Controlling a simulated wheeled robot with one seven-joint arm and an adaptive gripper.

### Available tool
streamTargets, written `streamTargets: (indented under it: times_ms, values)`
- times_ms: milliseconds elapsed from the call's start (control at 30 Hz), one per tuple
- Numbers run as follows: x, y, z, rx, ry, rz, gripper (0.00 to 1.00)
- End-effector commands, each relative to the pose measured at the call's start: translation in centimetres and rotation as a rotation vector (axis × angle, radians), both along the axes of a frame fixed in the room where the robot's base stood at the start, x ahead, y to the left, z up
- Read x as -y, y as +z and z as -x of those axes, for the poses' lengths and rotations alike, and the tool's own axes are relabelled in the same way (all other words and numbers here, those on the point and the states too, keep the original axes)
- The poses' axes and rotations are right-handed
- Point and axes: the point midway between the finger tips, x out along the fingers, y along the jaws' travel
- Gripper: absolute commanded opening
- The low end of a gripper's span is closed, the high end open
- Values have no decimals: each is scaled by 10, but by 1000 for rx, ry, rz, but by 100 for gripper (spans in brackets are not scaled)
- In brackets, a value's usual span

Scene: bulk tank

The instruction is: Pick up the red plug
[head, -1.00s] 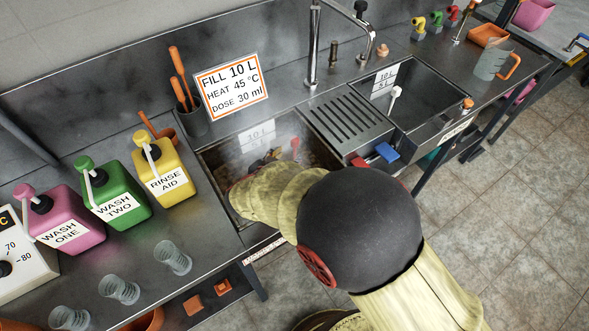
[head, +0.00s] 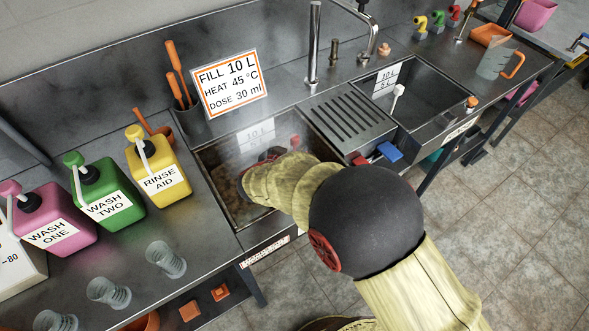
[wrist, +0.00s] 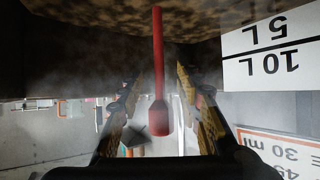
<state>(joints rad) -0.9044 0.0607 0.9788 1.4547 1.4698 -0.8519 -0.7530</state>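The red plug (wrist: 159,115) shows in the wrist view as a long thin red stem with a wider block-like end. It stands out from the brown mottled floor of the left basin, which is at the top of that view. My gripper (wrist: 158,92) is open, with one finger on each side of the plug and visible gaps to both. In the head view my gripper (head: 262,165) is down inside the left basin (head: 231,215), mostly hidden by my forearm. A small reddish spot shows just beyond it; I cannot tell whether it is the plug.
A white level label (wrist: 272,45) is on the basin wall beside my gripper. A drainboard (head: 351,117) and second basin (head: 420,95) lie to the right. Rinse aid (head: 162,180), green (head: 108,200) and pink (head: 52,220) bottles and glasses (head: 166,260) stand left.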

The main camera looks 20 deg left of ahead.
Motion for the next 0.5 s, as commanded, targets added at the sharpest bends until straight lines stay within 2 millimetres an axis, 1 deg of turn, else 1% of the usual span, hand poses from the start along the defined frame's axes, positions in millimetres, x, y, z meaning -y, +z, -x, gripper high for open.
streamTargets:
  times_ms: [67, 500]
  values:
    - [0, 0, 0, 0, 0, 0, 29]
    - [0, 0, 0, 0, 0, 0, 4]
